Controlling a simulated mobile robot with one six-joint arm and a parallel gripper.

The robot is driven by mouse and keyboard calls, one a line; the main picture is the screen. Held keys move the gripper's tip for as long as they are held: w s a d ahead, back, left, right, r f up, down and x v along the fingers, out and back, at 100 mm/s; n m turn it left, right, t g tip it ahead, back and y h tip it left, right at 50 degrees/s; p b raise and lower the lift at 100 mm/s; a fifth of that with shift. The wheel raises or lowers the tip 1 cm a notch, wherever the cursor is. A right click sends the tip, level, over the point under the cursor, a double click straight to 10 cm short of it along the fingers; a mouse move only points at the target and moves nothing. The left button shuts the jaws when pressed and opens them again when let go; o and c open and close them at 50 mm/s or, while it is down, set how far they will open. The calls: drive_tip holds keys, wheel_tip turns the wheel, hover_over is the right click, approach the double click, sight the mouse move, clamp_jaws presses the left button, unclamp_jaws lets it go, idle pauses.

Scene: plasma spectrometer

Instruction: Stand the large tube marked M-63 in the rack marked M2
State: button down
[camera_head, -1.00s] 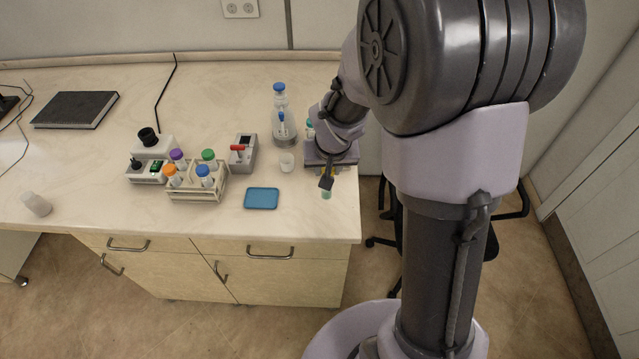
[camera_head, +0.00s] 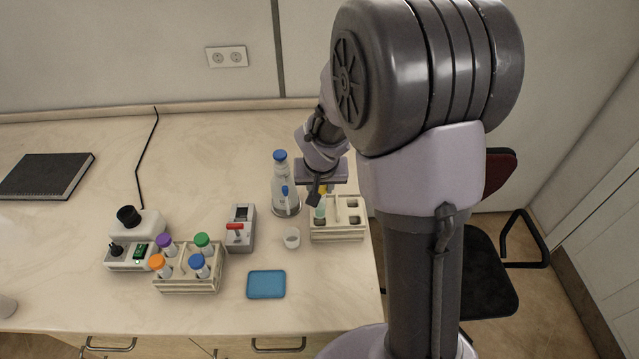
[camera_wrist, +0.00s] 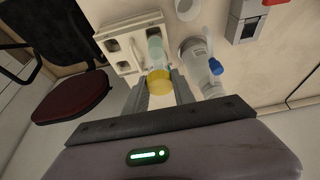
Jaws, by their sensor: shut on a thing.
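My gripper (camera_head: 314,196) is shut on a large tube with a yellow cap and a pale green body (camera_head: 320,211). In the wrist view, the fingers (camera_wrist: 160,88) sit either side of the yellow cap (camera_wrist: 158,80), and the pale body (camera_wrist: 155,48) points away toward the rack. The cream rack (camera_head: 338,236) at the right of the bench has several open square holes. The tube is over its left part, roughly upright; I cannot tell whether its lower end is inside a hole. The rack also shows in the wrist view (camera_wrist: 112,42). No markings are readable.
A blue-capped bottle (camera_head: 285,197) stands close left of the rack, with a small white cup (camera_head: 292,238) in front. Further left are a grey device (camera_head: 240,228), another rack (camera_head: 188,284) with several capped tubes, and a blue tray (camera_head: 266,284).

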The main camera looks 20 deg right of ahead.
sight(320, 206)
drive_tip(key=shift+f, duration=0.55)
drive_tip(key=shift+f+b, duration=0.35)
drive_tip(key=shift+b, duration=0.6)
drive_tip(key=shift+f+b, duration=1.85)
drive_tip(key=shift+b, duration=0.25)
drive_tip(key=shift+f, duration=0.1)
drive_tip(key=shift+f+b, duration=1.15)
drive_tip(key=shift+b, duration=0.15)
drive_tip(key=c, duration=1)
unclamp_jaws()
drive_tip(key=shift+o, duration=0.2)
